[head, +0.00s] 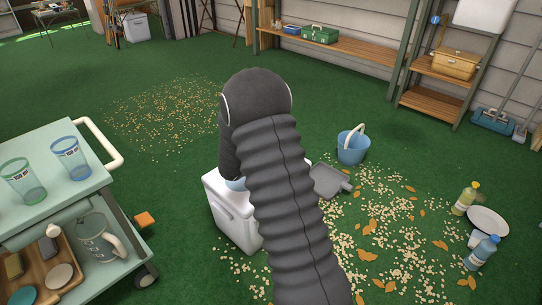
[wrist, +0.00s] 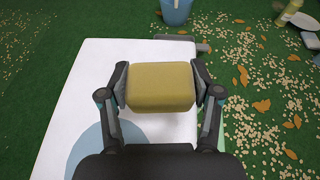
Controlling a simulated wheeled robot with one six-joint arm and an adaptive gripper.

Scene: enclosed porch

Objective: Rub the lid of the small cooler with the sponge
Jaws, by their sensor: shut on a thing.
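In the wrist view a yellow sponge (wrist: 160,86) is held between the two fingers of my gripper (wrist: 161,88), which is shut on it. The small cooler is a white box (head: 231,222) on the green floor in the head view, partly hidden behind my arm. Its white lid (wrist: 92,92) lies below the sponge in the wrist view, with a blue-grey round patch (wrist: 93,150) near the bottom. I cannot tell whether the sponge touches the lid. In the head view my arm hides the gripper and sponge.
A blue bucket (head: 352,148) and grey dustpan (head: 328,181) stand beyond the cooler. Bottles (head: 482,252) and a white plate (head: 488,220) lie to the right among scattered flakes and leaves. A cart (head: 60,160) with cups stands at left. Green floor between cart and cooler is mostly clear.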

